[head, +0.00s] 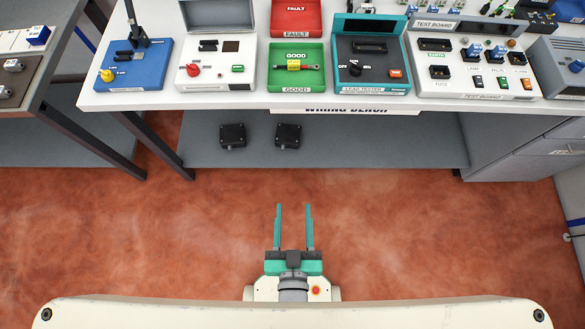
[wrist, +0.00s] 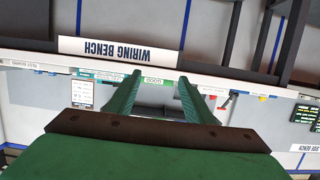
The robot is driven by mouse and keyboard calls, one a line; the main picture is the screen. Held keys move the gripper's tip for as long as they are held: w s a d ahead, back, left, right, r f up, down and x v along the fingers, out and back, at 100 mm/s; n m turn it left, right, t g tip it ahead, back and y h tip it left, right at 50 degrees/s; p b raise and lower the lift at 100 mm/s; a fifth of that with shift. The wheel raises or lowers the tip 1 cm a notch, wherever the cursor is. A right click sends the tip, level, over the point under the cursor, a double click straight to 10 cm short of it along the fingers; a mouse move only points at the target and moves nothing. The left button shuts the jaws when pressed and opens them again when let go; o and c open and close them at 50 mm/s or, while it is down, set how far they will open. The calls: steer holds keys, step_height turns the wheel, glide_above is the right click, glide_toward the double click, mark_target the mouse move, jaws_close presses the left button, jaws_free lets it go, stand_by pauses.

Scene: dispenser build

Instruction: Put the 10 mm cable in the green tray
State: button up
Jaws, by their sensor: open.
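The green tray (head: 281,81), labelled GOOD, stands near the front edge of the white bench in the head view. My gripper (head: 294,212) is open and empty, over the floor in front of the bench and well apart from the tray. Its two fingers also show in the wrist view (wrist: 160,80), with nothing between them.
A red FAULT tray (head: 296,24) sits behind the green one. A grey box (head: 215,72) is left of it, and a lead tester (head: 370,75) is right. The bench edge and lower shelf (head: 350,145) lie ahead. The floor around my gripper is clear.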

steer(key=v, duration=0.5)
steer(key=shift+s+a+r, duration=0.1)
steer(key=shift+s+r, duration=0.1)
steer(key=shift+s, duration=0.05)
steer(key=shift+s, duration=0.1)
stand_by(0.9)
